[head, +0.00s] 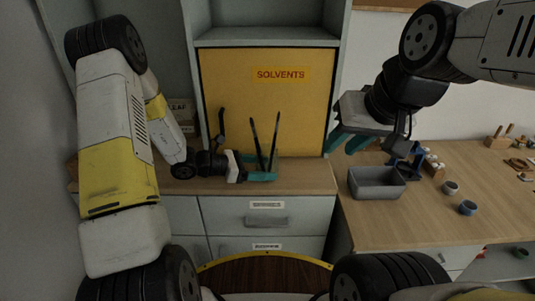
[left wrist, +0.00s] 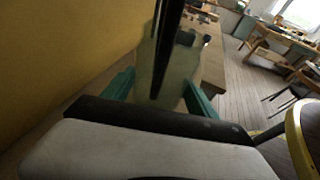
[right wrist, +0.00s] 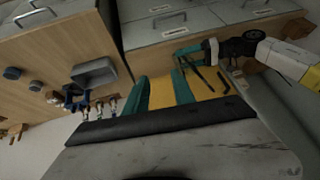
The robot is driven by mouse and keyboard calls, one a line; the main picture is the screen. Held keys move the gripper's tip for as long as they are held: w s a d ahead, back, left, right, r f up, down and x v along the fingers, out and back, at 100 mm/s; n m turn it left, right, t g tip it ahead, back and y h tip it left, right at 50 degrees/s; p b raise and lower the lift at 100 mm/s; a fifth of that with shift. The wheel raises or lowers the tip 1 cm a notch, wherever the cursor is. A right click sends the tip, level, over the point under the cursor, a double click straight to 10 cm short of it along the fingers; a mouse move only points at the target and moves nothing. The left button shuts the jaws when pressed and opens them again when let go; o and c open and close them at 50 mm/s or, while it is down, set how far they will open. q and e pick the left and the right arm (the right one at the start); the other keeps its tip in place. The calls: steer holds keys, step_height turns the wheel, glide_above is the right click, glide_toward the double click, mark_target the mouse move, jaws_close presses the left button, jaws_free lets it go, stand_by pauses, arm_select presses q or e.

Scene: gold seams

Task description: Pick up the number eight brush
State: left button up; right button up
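Two dark brush handles (head: 274,142) stand tilted in front of the yellow cabinet; no number is readable on them. In the left wrist view a dark handle (left wrist: 168,45) rises from a pale, see-through jar (left wrist: 183,68). My left gripper (head: 262,170) is low over the counter at the jar. Its teal fingers are spread to either side of the jar and handles, and I see no firm contact. My right gripper (head: 350,143) is raised to the right of the cabinet. Its fingers are apart and empty in the right wrist view (right wrist: 162,90).
The yellow solvents cabinet (head: 230,95) stands close behind the brushes. A grey bin (head: 376,183), a blue stand (head: 405,162) and small cups (head: 467,208) are on the right bench (head: 430,220). Drawers (head: 230,215) are below the counter.

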steer(key=shift+o, duration=0.3)
steer(key=n+g+h, duration=0.2)
steer(key=n+h, duration=0.3)
steer(key=n, duration=2.3)
glide_toward(276, 128)
steer(key=x, duration=1)
steer(key=shift+w+f, duration=0.1)
steer(key=shift+w, duration=0.1)
steer(key=shift+c, duration=0.2)
jaws_close()
